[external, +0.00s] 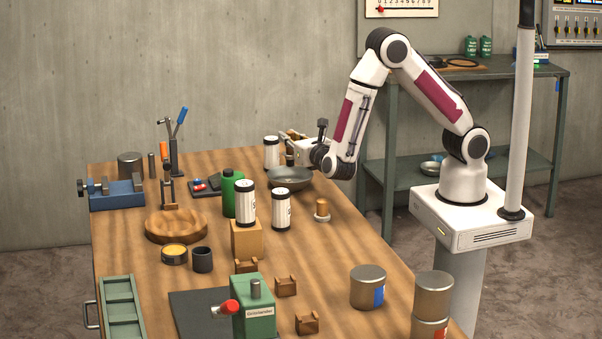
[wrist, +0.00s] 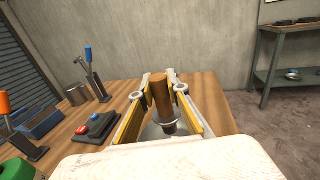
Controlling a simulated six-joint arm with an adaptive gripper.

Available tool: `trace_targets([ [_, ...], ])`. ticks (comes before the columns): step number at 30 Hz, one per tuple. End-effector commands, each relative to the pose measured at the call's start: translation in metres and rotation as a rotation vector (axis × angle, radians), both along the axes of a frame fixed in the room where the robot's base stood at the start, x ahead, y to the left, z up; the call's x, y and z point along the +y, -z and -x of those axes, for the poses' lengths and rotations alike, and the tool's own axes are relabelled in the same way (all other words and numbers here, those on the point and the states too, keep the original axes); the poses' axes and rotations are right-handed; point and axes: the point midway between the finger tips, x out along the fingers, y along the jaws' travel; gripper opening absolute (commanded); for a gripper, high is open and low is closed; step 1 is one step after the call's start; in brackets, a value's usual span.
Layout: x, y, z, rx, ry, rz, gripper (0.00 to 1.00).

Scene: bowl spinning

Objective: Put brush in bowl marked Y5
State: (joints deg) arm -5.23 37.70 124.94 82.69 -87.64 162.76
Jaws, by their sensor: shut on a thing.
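My gripper (external: 290,136) reaches out over the table, above the back edge of a shallow grey metal bowl (external: 290,178). In the wrist view its two yellow-lined fingers (wrist: 162,84) are shut on an upright brown wooden handle with a dark collar, which looks like the brush (wrist: 162,97). The brush's lower end is hard to make out. Part of the grey bowl (wrist: 152,132) shows below and behind the brush in the wrist view; I cannot tell whether they touch. No Y5 mark is legible on the bowl.
White canisters (external: 281,210) and a green bottle (external: 229,194) stand left of and in front of the bowl. A small wooden-topped piece (external: 322,208) stands to its front right. A red-and-blue-buttoned box (wrist: 95,128) lies left of my gripper. The table's right edge is close.

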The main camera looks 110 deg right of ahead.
Motion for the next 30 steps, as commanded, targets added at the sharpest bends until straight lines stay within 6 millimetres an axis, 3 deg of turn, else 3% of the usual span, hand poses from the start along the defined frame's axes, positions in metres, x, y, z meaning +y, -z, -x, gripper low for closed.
trace_targets([
  [17, 0.0, 0.01, 0.0, 0.0, 0.0, 0.001, 0.0],
  [30, 0.0, 0.044, 0.0, 0.001, 0.0, 0.001, 0.0],
])
